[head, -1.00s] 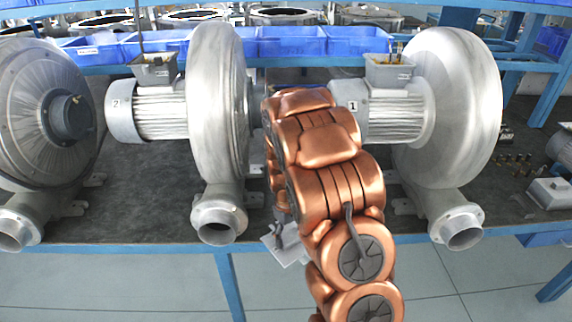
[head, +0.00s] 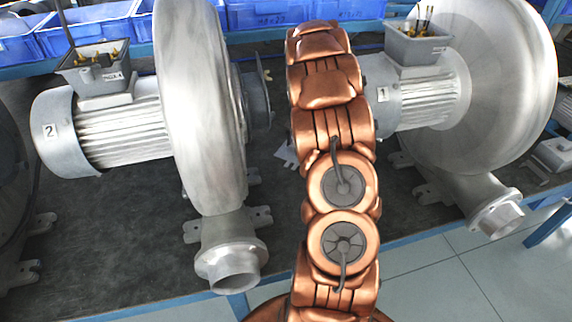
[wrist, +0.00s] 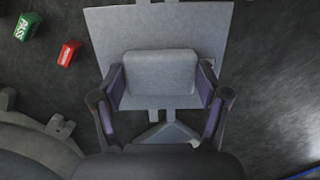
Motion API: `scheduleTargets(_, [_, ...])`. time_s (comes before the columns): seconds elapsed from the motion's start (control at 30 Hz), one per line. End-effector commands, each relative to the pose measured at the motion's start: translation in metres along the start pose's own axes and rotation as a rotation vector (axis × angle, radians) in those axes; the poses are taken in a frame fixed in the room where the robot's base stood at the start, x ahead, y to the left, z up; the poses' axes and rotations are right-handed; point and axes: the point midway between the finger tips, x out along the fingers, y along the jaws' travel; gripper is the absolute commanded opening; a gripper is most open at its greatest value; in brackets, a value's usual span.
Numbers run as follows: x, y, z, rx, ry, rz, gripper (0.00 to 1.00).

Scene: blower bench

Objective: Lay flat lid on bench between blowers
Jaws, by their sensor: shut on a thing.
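The flat lid (wrist: 205,30) is a grey, roughly square plate with a raised block (wrist: 160,73) on it. In the wrist view, my gripper (wrist: 161,84) has a finger on each side of this block and is shut on it. My arm hides the gripper and most of the lid there. I cannot tell whether the lid touches the bench.
A green PASS block (wrist: 27,26) and a red block (wrist: 68,53) lie on the bench left of the lid. A blower foot (wrist: 58,127) shows at lower left. Blue bins (head: 265,14) line the back. The bench's blue front edge (head: 400,242) is near.

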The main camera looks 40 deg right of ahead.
Motion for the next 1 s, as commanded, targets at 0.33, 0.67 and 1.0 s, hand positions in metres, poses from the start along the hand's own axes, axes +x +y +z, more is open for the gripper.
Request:
scheduleTargets(0.33, [0.029,-0.001,-0.004,0.020,-0.005,-0.002,0.28])
scheduleTargets(0.67, [0.066,0.000,-0.009,0.021,-0.005,-0.002,0.28])
scheduleTargets(1.0, [0.097,0.001,-0.013,0.021,-0.004,-0.003,0.28])
